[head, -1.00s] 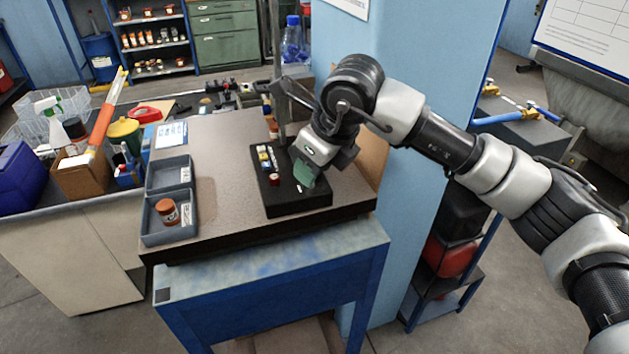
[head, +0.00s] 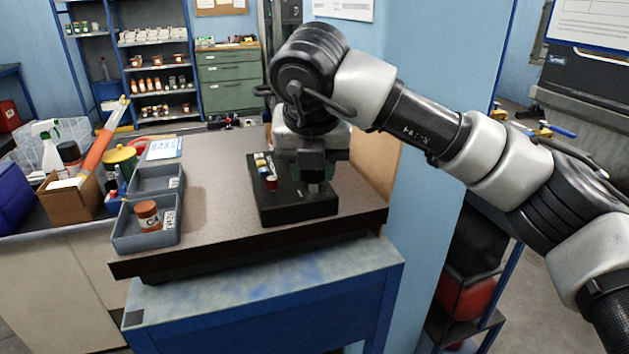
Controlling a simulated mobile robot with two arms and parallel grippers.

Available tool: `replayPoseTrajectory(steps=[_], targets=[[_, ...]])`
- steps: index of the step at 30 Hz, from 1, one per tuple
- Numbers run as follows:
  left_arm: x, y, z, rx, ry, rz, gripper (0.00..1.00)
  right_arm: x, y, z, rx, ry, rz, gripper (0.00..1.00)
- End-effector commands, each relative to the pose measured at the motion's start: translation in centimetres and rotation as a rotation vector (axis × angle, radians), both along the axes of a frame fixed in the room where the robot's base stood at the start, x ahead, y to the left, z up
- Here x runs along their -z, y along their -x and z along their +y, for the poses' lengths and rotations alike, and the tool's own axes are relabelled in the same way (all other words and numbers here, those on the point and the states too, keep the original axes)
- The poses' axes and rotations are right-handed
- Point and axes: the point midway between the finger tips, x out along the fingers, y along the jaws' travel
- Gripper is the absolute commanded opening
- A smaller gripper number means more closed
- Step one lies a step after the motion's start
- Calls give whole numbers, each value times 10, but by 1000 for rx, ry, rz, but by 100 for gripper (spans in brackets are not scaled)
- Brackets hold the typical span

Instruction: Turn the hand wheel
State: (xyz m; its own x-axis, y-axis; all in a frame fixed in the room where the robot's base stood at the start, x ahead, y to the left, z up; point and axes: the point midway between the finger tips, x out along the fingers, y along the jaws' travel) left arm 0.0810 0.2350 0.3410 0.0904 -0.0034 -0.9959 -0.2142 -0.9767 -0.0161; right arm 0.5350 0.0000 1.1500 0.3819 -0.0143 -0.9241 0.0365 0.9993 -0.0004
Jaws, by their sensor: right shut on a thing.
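No hand wheel can be made out in the head view. My right gripper (head: 315,170) points down over the right part of a black block (head: 296,212) on the brown bench top. Its jaws are shut on a small grey cylindrical piece (head: 319,187), whose lower part shows just above the block's top. Whether this piece touches the block is hard to tell. Small coloured pieces, including a red-topped one (head: 271,183), stand at the block's left side. My wrist hides the back of the block. My left gripper is out of view.
A blue pillar (head: 430,150) stands close on the right. The bench top (head: 220,200) between trays and block is clear.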

Motion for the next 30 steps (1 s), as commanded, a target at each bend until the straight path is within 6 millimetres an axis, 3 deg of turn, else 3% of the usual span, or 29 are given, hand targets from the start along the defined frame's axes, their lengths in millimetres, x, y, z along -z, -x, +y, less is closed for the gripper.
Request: replayPoseTrajectory(steps=[6, 15, 30], targets=[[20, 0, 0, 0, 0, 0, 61, 0, -1, 1, 204, -3, -8, 13], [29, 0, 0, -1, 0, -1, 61, -2, -2, 2, 439, -4, -7, 13], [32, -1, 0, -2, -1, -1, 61, -3, -2, 3, 604, -6, -5, 13]])
